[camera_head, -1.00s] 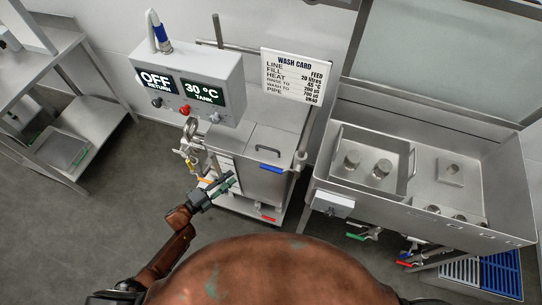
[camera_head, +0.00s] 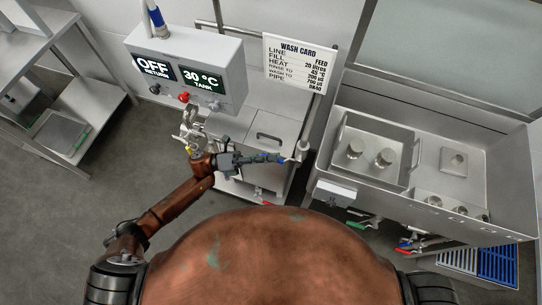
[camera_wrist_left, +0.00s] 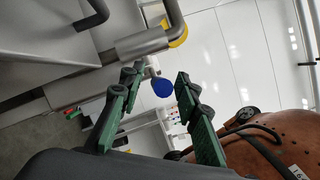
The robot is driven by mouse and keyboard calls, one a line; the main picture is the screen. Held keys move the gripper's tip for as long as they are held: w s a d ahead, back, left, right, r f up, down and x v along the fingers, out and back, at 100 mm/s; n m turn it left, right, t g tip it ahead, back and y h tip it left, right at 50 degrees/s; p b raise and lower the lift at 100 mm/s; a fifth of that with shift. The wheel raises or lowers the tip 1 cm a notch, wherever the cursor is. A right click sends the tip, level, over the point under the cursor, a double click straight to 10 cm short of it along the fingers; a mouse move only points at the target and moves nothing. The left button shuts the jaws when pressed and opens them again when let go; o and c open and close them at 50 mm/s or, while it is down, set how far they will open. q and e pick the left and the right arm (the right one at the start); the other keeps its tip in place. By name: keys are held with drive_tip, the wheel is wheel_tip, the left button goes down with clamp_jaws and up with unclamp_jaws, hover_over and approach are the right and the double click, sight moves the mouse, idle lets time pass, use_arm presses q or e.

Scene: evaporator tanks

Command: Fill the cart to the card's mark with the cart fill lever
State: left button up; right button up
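The steel cart (camera_head: 280,125) with a lidded tank stands in the middle. Its blue-handled lever (camera_head: 262,158) is at the front top edge, partly hidden by my left gripper (camera_head: 270,158). In the left wrist view the blue handle (camera_wrist_left: 162,88) shows nearly end-on between the green fingers (camera_wrist_left: 160,76), which are spread apart with gaps on both sides. The wash card (camera_head: 297,64) on the wall reads fill 20 litres and heat 45 °C. The control box (camera_head: 187,68) shows return OFF and tank 30 °C. No litre reading is legible. My right gripper is out of view.
A steel sink bench (camera_head: 415,200) with cups and coloured valve levers stands to the right. A steel rack (camera_head: 60,140) stands at the left. Hose fittings (camera_head: 190,130) hang beside the cart, close to my left wrist. The grey floor at the left is clear.

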use_arm(q)
drive_tip(key=shift+d, duration=0.3)
drive_tip(key=shift+c, duration=0.7)
clamp_jaws()
drive_tip(key=shift+a, duration=0.1)
